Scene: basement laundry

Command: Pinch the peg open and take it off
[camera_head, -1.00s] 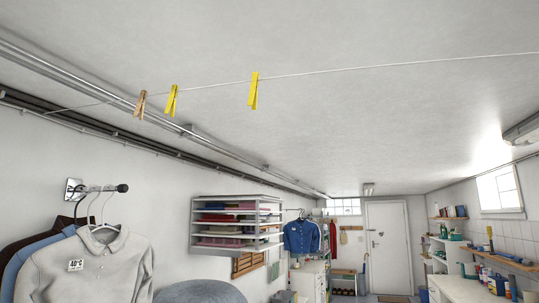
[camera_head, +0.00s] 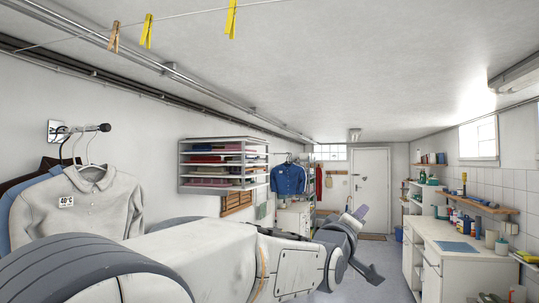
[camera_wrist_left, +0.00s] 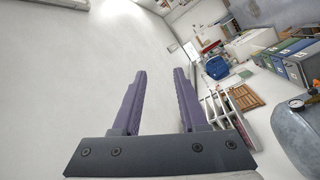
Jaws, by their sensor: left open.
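Three pegs hang on a thin white line near the ceiling in the head view: a wooden peg (camera_head: 114,37), a yellow peg (camera_head: 146,31) beside it, and another yellow peg (camera_head: 231,18) farther right, close to the top edge. My left arm reaches across the lower part of the head view, and its gripper (camera_head: 359,214) is well below and to the right of the pegs. In the left wrist view the two purple fingers of this gripper (camera_wrist_left: 160,74) stand apart with nothing between them. No peg shows in that view. My right gripper is not seen.
Shirts on hangers (camera_head: 82,200) hang from a wall hook at the left. A wall shelf with folded cloths (camera_head: 222,165) is behind my arm. A white counter (camera_head: 460,240) with bottles stands at the right. The space just below the line is clear.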

